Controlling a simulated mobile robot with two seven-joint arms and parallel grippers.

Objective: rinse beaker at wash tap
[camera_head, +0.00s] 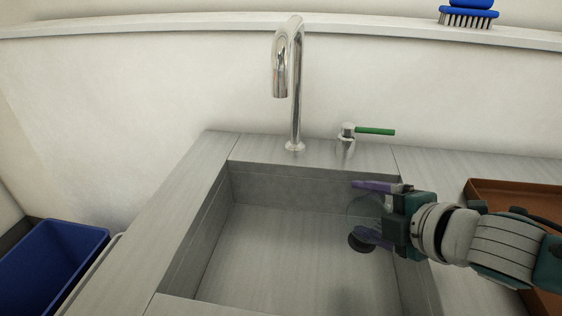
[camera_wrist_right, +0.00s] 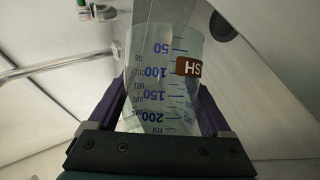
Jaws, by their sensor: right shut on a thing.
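My right gripper (camera_head: 376,211) is shut on a clear glass beaker (camera_head: 363,210) over the right side of the sink basin (camera_head: 290,245). In the right wrist view the beaker (camera_wrist_right: 165,75) sits between the two purple fingers, with blue volume marks and a partly visible brown label. No liquid can be made out in it. The chrome wash tap (camera_head: 296,100) stands behind the basin, its spout to the left of the beaker and apart from it. The tap's green lever (camera_head: 375,131) points right. No water stream shows. My left gripper is out of view.
A brown tray (camera_head: 484,194) lies on the counter at the right, beside my right arm. A blue bin (camera_head: 52,262) stands at the lower left. A blue brush (camera_head: 468,14) sits on the ledge at the top right. The basin's left and middle are clear.

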